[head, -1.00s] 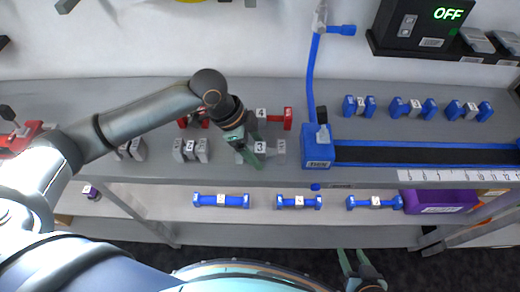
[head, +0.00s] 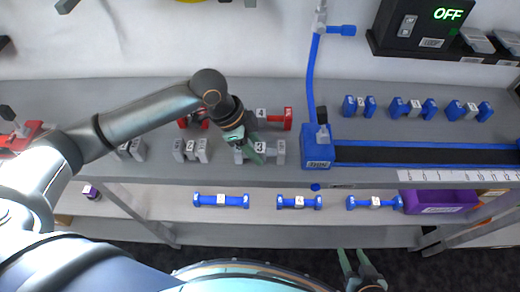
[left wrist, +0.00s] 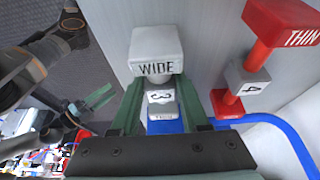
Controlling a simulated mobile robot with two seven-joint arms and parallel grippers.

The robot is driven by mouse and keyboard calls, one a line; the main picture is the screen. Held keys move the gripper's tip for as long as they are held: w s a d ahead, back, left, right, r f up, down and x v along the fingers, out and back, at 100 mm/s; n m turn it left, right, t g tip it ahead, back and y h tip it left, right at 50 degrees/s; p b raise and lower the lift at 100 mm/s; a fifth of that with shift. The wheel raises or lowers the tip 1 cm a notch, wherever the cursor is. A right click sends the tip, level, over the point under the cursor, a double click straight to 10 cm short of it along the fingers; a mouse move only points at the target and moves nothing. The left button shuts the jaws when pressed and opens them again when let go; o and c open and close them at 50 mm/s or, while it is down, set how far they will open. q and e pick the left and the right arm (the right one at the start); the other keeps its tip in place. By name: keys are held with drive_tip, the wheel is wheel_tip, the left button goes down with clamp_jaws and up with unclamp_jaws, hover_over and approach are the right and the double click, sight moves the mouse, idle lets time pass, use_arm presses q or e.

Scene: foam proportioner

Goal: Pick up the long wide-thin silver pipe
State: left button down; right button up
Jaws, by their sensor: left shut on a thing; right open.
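The long silver pipe (head: 279,152) lies on the shelf top, left of the blue thin-labelled block. It has grey blocky ends and a white label 3 in its middle. My left gripper (head: 252,154) is at this pipe, near its middle. The pipe's far end is largely hidden. My right gripper (head: 359,263) is open and empty, low in front of the shelves.
A red pipe (head: 286,118) with label 4 lies just behind. A shorter silver pipe (head: 191,150) lies to the left. The blue block (head: 317,152) with its hose stands close on the right. Several blue pipes lie at the back right and on the lower shelf.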

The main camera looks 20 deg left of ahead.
sight(260, 147)
use_arm(q)
drive_tip(key=shift+r, duration=0.15)
drive_tip(key=shift+r, duration=0.3)
wheel_tip(260, 147, up, 2)
drive_tip(key=shift+w+r, duration=0.1)
drive_tip(key=s+a+r, duration=0.5)
drive_tip(key=s+r, duration=0.5)
drive_tip(key=s, duration=0.3)
drive_tip(key=shift+p, duration=0.3)
drive_tip(key=shift+s, duration=0.1)
